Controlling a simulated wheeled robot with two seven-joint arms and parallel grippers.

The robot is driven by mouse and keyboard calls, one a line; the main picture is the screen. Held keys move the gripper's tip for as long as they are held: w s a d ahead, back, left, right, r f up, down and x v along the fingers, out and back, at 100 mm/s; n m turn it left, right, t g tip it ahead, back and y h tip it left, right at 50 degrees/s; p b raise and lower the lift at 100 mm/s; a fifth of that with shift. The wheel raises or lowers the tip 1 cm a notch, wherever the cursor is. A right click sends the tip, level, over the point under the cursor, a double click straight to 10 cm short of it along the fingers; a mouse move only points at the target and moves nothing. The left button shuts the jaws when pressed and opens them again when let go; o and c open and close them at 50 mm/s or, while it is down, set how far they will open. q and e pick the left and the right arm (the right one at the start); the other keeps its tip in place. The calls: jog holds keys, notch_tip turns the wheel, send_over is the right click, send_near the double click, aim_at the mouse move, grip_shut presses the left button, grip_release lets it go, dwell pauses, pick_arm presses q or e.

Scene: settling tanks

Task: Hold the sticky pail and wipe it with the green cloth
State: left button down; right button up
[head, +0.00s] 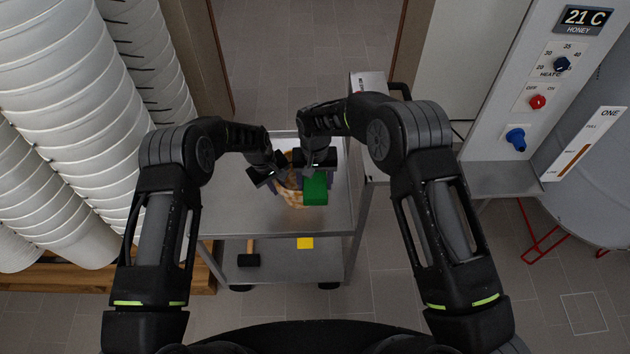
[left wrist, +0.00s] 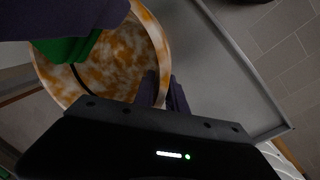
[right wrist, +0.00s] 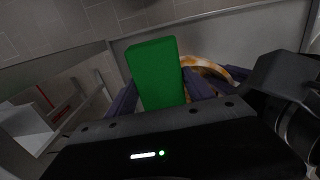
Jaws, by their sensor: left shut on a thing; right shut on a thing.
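The sticky pail (head: 293,196) is pale with orange-brown smears and stands on the top of a grey metal cart. It also shows in the left wrist view (left wrist: 125,55), where I look into its smeared inside. My left gripper (head: 277,180) is shut on the pail's rim at its left side. My right gripper (head: 316,175) is shut on the green cloth (head: 315,190), a block-like piece at the pail's right side. The cloth fills the middle of the right wrist view (right wrist: 157,72). The grippers hide much of the pail, and I cannot tell whether the cloth touches it.
The cart top (head: 240,215) is bare around the pail. A dark mallet (head: 249,258) and a yellow piece (head: 305,243) lie on its lower shelf. Stacked white pails (head: 70,60) stand at the left. A control panel (head: 535,90) and a large tank (head: 595,150) are at the right.

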jog(key=shift+s+a, duration=0.1)
jog(key=shift+a, duration=0.4)
jog(key=shift+d, duration=0.15)
jog(key=shift+w+d, duration=0.2)
jog(key=shift+d, duration=0.55)
jog(key=shift+w+d, duration=0.25)
jog(key=shift+d, duration=0.45)
jog(key=shift+w+d, duration=0.2)
jog(key=shift+d, duration=0.55)
jog(key=shift+a, duration=0.1)
jog(key=shift+s+a, duration=0.2)
jog(key=shift+a, duration=0.5)
jog(key=shift+s+a, duration=0.25)
jog(key=shift+a, duration=0.4)
jog(key=shift+s+a, duration=0.2)
jog(key=shift+a, duration=0.5)
jog(key=shift+d, duration=0.1)
jog(key=shift+w+d, duration=0.2)
jog(key=shift+d, duration=0.5)
jog(key=shift+w+d, duration=0.25)
jog(key=shift+d, duration=0.45)
jog(key=shift+w+d, duration=0.2)
jog(key=shift+d, duration=0.5)
jog(key=shift+a, duration=0.15)
